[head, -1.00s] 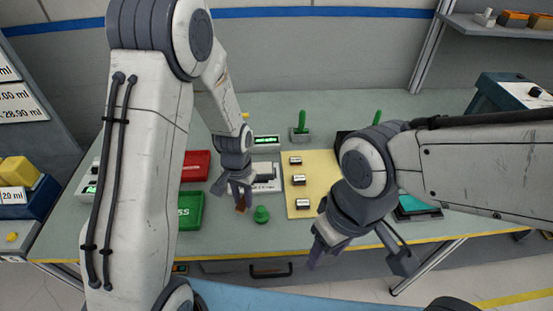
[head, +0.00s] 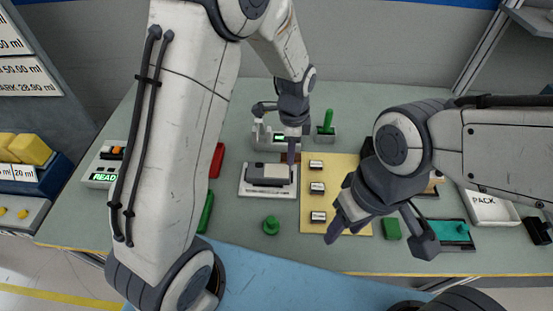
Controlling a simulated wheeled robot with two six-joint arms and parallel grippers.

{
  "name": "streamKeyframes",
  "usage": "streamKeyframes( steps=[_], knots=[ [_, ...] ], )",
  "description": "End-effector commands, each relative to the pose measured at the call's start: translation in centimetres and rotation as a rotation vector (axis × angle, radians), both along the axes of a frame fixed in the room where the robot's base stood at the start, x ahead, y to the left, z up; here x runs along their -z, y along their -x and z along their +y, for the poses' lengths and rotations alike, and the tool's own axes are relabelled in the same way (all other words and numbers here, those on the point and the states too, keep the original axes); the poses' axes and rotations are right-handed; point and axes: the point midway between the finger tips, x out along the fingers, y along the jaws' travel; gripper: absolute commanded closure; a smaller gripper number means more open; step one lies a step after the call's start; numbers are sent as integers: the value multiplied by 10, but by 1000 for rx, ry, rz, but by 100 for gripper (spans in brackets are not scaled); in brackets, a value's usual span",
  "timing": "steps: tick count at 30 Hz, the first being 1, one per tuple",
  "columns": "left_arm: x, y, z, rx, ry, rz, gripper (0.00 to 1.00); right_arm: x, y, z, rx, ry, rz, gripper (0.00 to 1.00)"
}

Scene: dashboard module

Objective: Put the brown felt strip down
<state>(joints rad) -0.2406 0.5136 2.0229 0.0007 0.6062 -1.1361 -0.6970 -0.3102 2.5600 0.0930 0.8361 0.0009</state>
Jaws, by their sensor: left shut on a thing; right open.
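My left gripper (head: 291,157) points down over the back right of a white tray (head: 250,190) that holds a grey module (head: 268,174). It is shut on the brown felt strip (head: 285,157), of which only a small dark brown patch shows by the fingers. Whether the strip touches the module or the tray I cannot tell. My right gripper (head: 380,238) is open and empty, its fingers spread above the front right of the yellow mat (head: 345,165).
Several small dark-and-white parts sit on the yellow mat. A green knob (head: 271,225) stands in front of the tray. A red case (head: 217,160) and a green case (head: 206,212) are partly hidden by my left arm. A white PACK tray (head: 490,208) lies at the right.

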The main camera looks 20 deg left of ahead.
Motion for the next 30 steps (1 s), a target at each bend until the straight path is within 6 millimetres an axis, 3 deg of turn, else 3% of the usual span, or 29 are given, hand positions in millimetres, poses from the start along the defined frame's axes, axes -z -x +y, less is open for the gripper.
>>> streamKeyframes(
  steps=[3, 8, 18, 30],
  knots=[
    [11, 0, 24, -6, 0, 4, 100, -8, 0, 0, 1, 0, 0, 50],
    [21, -1, 38, -4, 0, 0, 100, -11, 0, 0, 1, 0, 0, 50],
    [60, 0, 41, -5, 0, 1, 100, -23, 0, 0, 1, 0, 0, 50],
    [67, 0, 40, -5, 0, -1, 100, -19, 0, 0, 1, 0, 0, 50]
  ],
)
